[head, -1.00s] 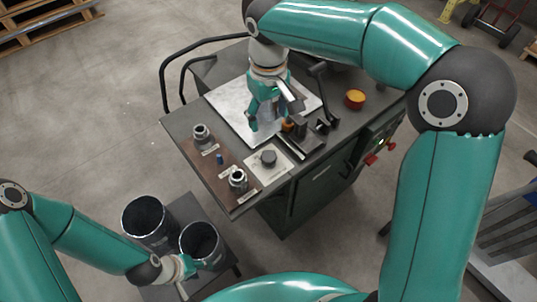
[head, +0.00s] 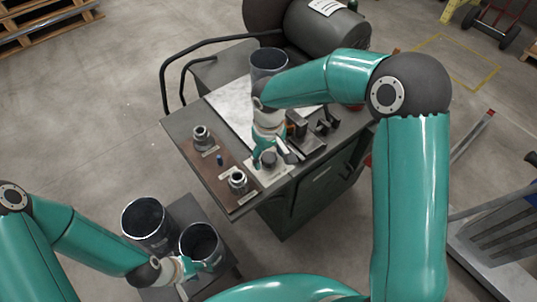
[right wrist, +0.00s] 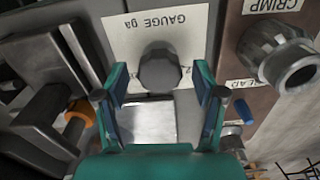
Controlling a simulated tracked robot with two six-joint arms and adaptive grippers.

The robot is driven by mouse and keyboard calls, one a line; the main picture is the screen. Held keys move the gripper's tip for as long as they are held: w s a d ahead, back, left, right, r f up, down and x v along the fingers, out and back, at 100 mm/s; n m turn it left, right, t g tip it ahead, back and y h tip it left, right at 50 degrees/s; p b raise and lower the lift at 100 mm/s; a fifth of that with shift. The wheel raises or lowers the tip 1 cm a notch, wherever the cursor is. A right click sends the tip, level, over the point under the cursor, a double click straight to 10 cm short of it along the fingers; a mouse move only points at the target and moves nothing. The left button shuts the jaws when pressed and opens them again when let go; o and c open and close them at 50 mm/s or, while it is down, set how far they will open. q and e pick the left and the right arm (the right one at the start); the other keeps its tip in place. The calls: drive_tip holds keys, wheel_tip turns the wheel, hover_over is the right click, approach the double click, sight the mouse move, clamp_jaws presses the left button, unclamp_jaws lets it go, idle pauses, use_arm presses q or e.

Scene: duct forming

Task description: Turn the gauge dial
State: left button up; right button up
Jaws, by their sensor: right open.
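The gauge dial is a dark faceted knob (head: 268,158) on a pale plate on the bench. In the right wrist view, the dial (right wrist: 160,70) is beside the "GAUGE" lettering on its plate (right wrist: 118,38). My right gripper (head: 272,155) is low over the plate, with its fingers around the dial's place. In the right wrist view, its open fingers (right wrist: 161,82) lie left and right of the dial, with visible gaps on both sides. My left gripper (head: 190,267) is beside the small dark bin, and its jaw state is unclear.
A metal fitting (right wrist: 278,55) under a "CRIMP" label stands right of the dial in the right wrist view. A blue peg (right wrist: 243,111) is lower. Dark clamp blocks (head: 301,131) stand close to my right gripper. Two dark bins (head: 148,218) (head: 201,243) stand lower left.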

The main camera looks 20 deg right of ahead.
drive_tip(key=shift+c, duration=0.2)
drive_tip(key=c, duration=1.1)
drive_tip(key=n, duration=0.4)
drive_tip(key=shift+n, duration=1.9)
drive_tip(key=o, duration=1.1)
